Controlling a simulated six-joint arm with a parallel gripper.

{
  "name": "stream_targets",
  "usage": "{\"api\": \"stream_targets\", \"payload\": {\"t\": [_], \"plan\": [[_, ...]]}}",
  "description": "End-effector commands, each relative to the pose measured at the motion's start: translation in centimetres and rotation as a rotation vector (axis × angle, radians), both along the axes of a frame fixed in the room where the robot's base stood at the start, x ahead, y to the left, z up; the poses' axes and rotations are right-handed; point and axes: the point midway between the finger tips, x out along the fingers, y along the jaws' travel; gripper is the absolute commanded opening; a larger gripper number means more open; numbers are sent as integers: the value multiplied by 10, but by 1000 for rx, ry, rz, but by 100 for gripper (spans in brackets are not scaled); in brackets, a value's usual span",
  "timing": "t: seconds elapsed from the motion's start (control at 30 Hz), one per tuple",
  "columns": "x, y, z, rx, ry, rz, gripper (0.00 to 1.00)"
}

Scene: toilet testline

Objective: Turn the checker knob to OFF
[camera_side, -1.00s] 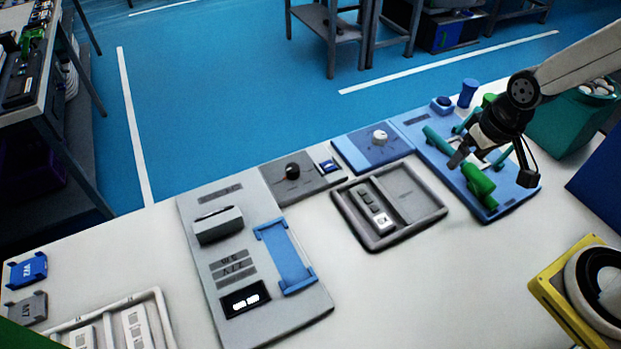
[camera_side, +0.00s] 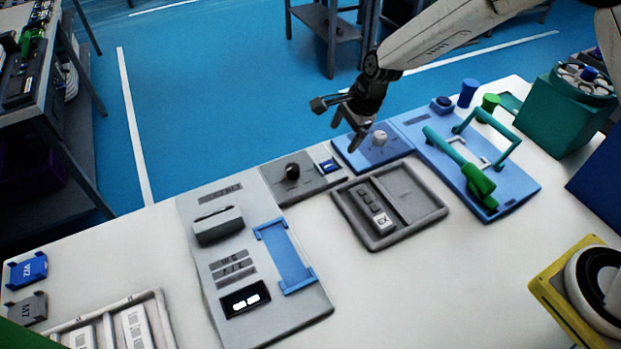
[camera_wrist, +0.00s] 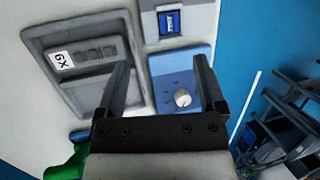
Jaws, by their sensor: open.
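Two knobs show, and I cannot read which one is labelled as the checker. A white knob (camera_side: 380,138) sits on a blue panel (camera_side: 352,157). A black knob (camera_side: 292,172) with a red mark sits on a grey panel (camera_side: 275,187) to its left. My gripper (camera_side: 336,125) is open and empty, raised above and to the left of the white knob. In the wrist view the white knob (camera_wrist: 182,98) appears between the open fingers, nearer the right one, on the blue panel (camera_wrist: 172,84). The black knob is out of the wrist view.
A small blue screen or button (camera_side: 329,166) lies between the knobs. A grey tray (camera_side: 440,211) holds a device marked 6X. A blue fixture (camera_side: 525,187) with a green-handled tool (camera_side: 478,184) is at right. A grey station (camera_side: 215,285) with a blue cradle is at left.

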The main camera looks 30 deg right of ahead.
Motion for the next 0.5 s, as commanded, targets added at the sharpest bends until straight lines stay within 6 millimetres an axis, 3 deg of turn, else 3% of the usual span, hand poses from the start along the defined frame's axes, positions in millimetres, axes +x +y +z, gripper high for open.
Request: {"api": "stream_targets", "payload": {"t": [0.3,0.5], "plan": [[39,55,-39,168,129,-395,89],[47,69,-49,213,170,-505,89]]}}
